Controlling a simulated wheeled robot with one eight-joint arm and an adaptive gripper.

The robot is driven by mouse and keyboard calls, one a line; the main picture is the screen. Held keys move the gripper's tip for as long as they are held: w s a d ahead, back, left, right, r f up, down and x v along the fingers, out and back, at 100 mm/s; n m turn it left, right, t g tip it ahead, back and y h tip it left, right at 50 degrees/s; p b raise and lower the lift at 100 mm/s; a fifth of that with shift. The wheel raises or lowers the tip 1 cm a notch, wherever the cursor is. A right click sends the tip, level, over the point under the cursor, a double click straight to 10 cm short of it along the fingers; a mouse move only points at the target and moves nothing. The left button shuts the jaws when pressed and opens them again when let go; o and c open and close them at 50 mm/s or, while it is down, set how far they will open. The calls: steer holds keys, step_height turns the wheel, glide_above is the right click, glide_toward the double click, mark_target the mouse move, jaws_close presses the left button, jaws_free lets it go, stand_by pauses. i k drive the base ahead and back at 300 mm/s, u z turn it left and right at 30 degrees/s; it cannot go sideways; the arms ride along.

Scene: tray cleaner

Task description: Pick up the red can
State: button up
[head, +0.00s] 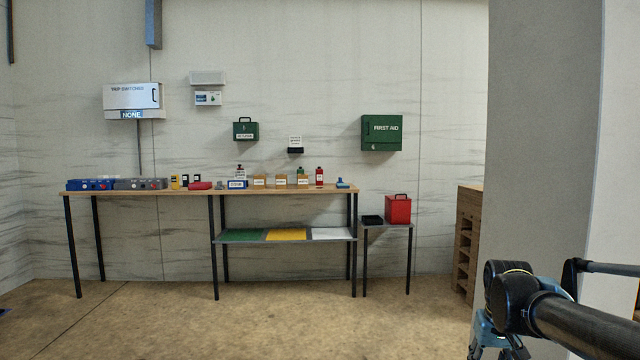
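A red box-shaped can with a dark top handle (398,209) stands upright on a small side table (388,227) at the right end of the long workbench. A small red bottle-like container (319,177) also stands upright on the workbench, near its right end. Which of the two the task means cannot be told from this view. My gripper (497,350) is at the lower right, cut off by the bottom edge. It is far in front of the tables and touches neither red thing. Its fingers are too hidden to tell open from shut.
A black tray (372,219) sits beside the red box-shaped can. The workbench (150,192) holds several small boxes and bottles. Its lower shelf has green, yellow and white panels. A wooden rack (467,240) and a grey wall (545,130) stand at right. The floor in front is clear.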

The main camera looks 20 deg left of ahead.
mark_target(319, 171)
steer(key=u, duration=0.2)
steer(key=i, duration=0.5)
steer(key=u, duration=0.6)
steer(key=i, duration=1.05)
steer(key=u, duration=0.55)
steer(key=i, duration=2.35)
steer(key=z, duration=0.4)
steer(key=i, duration=0.85)
steer(key=z, duration=0.3)
